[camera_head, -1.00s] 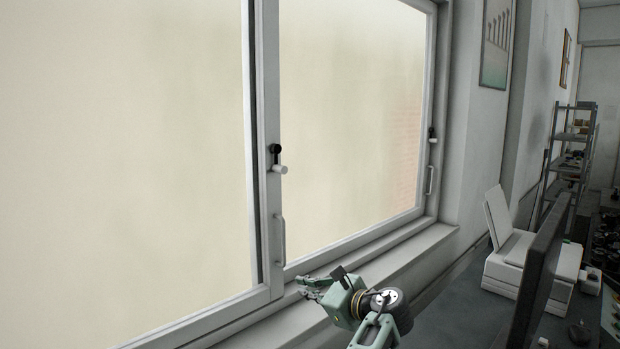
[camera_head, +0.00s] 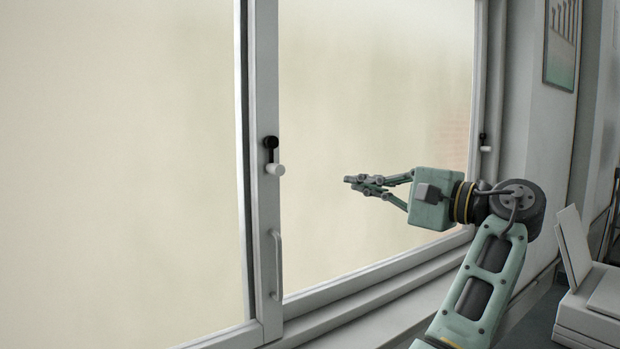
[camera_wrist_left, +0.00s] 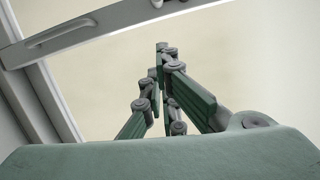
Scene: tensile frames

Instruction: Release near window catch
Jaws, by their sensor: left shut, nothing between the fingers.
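The near window catch (camera_head: 272,160) is on the middle window post, with a black upper piece and a white stub below it. A second catch (camera_head: 484,142) is on the far post. My left gripper (camera_head: 352,182) is in front of the right pane, to the right of the near catch and slightly lower. It points left, with a clear gap between its tips and the catch. Its fingers are shut and empty; in the left wrist view the fingertips (camera_wrist_left: 161,47) meet in front of the pale pane.
A fixed white pull handle (camera_head: 277,265) is below the near catch, and also shows in the left wrist view (camera_wrist_left: 60,36). The window sill (camera_head: 385,315) runs below. A white printer-like machine (camera_head: 590,300) stands at the right.

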